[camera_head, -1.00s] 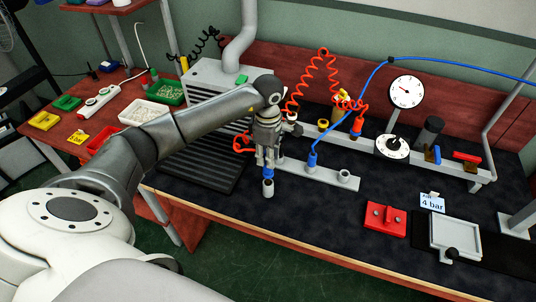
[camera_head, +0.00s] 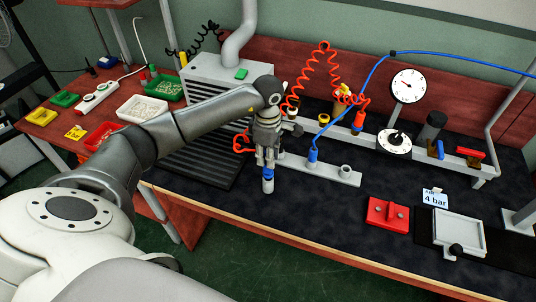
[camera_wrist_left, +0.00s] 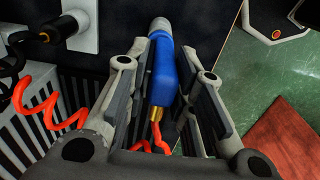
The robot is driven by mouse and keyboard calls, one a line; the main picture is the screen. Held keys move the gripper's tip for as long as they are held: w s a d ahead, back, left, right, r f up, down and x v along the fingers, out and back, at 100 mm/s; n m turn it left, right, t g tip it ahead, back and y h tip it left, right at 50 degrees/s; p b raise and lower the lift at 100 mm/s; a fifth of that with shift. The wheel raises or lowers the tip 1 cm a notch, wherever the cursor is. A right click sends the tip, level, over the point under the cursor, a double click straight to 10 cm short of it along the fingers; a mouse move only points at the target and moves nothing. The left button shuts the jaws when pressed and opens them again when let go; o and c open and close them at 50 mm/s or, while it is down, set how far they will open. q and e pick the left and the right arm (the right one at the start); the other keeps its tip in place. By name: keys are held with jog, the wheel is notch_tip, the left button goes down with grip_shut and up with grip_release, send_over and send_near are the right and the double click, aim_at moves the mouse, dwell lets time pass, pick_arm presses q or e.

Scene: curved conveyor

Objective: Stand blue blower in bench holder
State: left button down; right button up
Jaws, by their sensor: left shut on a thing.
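My left gripper (camera_head: 267,163) is shut on the blue blower (camera_head: 268,173) and holds it roughly upright over the black bench top, grey tip down. In the left wrist view the blower (camera_wrist_left: 163,72) lies between the fingers, with a brass fitting and red coiled hose at its near end. The bench holder (camera_head: 335,175) is a grey strip to the right of the gripper. It has an empty round cup (camera_head: 346,171) at its right end.
A grey slatted unit (camera_head: 200,78) stands behind my left arm. Red coiled hose (camera_head: 312,75) and a gauge (camera_head: 409,85) stand at the back. A red block (camera_head: 388,214) and a grey tray (camera_head: 458,233) lie at right. The bench front between is clear.

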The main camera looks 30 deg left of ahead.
pick_arm(q)
jog(key=shift+f+b, duration=0.7)
jog(key=shift+f, duration=0.15)
jog(key=c, duration=1.2)
grip_release()
jog(key=shift+o, duration=0.2)
notch_tip(320, 180, up, 12)
jog(key=shift+s+r, duration=0.1)
